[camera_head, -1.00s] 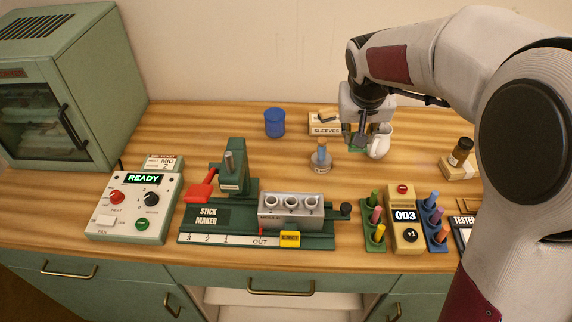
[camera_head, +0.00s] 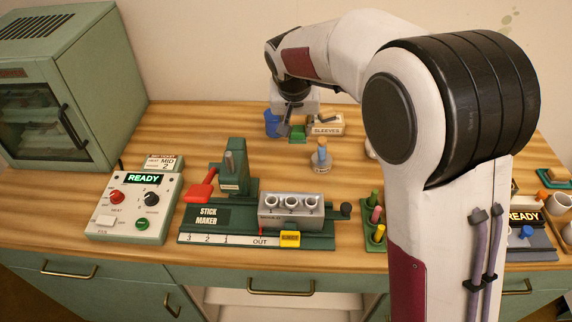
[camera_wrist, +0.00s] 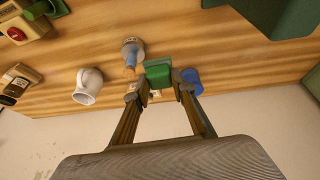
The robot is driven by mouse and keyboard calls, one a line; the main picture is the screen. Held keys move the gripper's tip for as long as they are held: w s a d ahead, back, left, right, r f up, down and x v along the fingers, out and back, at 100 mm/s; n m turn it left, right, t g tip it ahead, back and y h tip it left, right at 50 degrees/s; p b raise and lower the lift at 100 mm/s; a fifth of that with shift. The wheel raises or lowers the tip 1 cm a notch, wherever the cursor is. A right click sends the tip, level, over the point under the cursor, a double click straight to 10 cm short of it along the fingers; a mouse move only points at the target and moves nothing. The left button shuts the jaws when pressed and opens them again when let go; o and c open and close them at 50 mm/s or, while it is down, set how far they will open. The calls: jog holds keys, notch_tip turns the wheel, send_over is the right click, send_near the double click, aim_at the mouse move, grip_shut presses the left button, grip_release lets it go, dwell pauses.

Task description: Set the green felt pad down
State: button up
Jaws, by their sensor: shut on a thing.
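The green felt pad (camera_head: 298,132) is a small green block at the back of the table. In the wrist view the pad (camera_wrist: 158,73) sits between the two fingertips. My gripper (camera_head: 291,128) is shut on it and points down; it also shows in the wrist view (camera_wrist: 162,90).
The stick maker (camera_head: 208,217) and the control panel (camera_head: 134,207) are nearer the front. Bare wood (camera_head: 190,125) lies left of the blue cup. A white jug (camera_wrist: 88,86) shows in the wrist view.

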aim_at(297, 133)
jog(key=shift+f, duration=1.5)
jog(key=shift+f, duration=0.1)
jog(key=shift+f, duration=3.05)
jog(key=shift+f, duration=0.1)
jog(key=shift+f, duration=1.75)
jog(key=shift+f, duration=0.1)
jog(key=o, duration=1)
